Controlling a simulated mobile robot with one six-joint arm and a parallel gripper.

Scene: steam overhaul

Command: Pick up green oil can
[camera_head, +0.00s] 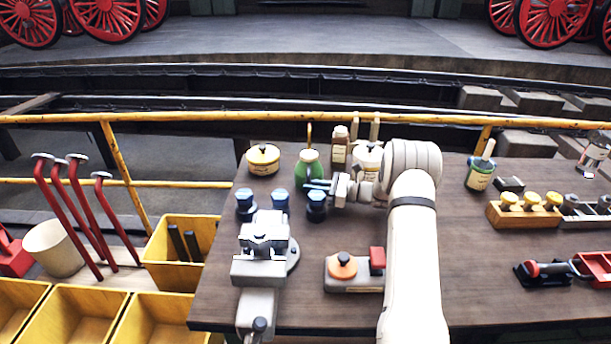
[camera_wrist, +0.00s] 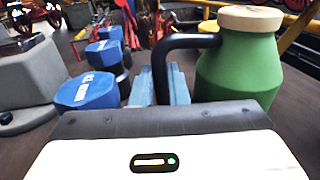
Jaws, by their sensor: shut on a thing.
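The green oil can (camera_head: 308,170) stands upright near the back of the workbench, with a tan lid and a black handle at its side. It also shows at the right of the wrist view (camera_wrist: 240,65). My gripper (camera_head: 318,186) reaches it from the right. In the wrist view, the gripper's blue-grey fingers (camera_wrist: 160,86) are shut on the can's black handle, left of the green body. The fingers and my wrist housing hide the handle's lower part and the can's base. I cannot tell whether the base touches the bench.
Blue-capped pieces (camera_head: 279,198) stand close in front of the can. A grey vise (camera_head: 262,262) stands nearer. A yellow rail (camera_head: 230,117) runs behind the bench.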

